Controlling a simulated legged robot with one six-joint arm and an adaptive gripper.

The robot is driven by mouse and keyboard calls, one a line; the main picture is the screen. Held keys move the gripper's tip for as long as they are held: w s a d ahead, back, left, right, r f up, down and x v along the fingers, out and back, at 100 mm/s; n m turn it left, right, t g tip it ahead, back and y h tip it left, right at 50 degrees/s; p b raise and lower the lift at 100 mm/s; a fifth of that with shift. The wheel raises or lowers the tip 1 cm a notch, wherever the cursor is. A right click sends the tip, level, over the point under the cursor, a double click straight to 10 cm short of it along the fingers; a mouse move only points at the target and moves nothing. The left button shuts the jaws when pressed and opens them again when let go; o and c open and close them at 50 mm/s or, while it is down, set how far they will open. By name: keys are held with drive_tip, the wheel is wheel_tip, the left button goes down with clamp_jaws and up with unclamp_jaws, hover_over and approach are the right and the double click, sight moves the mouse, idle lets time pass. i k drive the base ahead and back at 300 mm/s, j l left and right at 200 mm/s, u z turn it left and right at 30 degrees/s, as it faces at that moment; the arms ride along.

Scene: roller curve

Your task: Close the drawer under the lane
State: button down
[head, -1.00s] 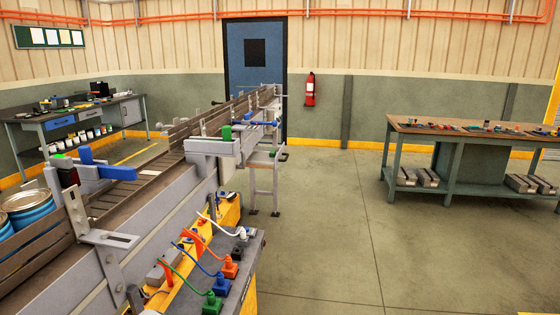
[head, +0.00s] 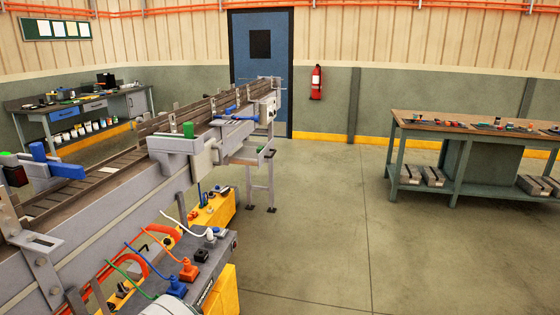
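The lane (head: 110,180) is a long conveyor with grey metal sides, running from the lower left towards the blue door. Under its far part, a shallow grey tray-like piece (head: 254,153) sticks out to the right above a thin leg stand. It looks like a drawer standing open, but it is small and I cannot be sure. No handle on it can be made out. My gripper is not in view. A pale rounded piece at the bottom edge may be part of my arm, but I cannot tell.
A grey unit with coloured plugs and cables (head: 188,270) and yellow boxes (head: 215,210) stand beside the lane at the lower middle. A workbench (head: 470,135) stands at right, a fire extinguisher (head: 316,83) on the back wall. The floor (head: 320,220) between is clear.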

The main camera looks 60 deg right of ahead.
sight(245, 153)
drive_tip(key=l, duration=1.95)
drive_tip(key=i+l, duration=0.15)
drive_tip(key=l, duration=0.2)
drive_tip(key=i+l, duration=0.15)
drive_tip(key=l, duration=0.25)
drive_tip(key=i+l, duration=0.15)
drive_tip(key=l, duration=0.2)
drive_tip(key=i+l, duration=0.15)
drive_tip(key=l, duration=0.2)
drive_tip(key=i+l, duration=0.15)
drive_tip(key=i, duration=0.15)
drive_tip(key=i+l, duration=0.15)
drive_tip(key=i, duration=0.15)
drive_tip(key=u, duration=0.05)
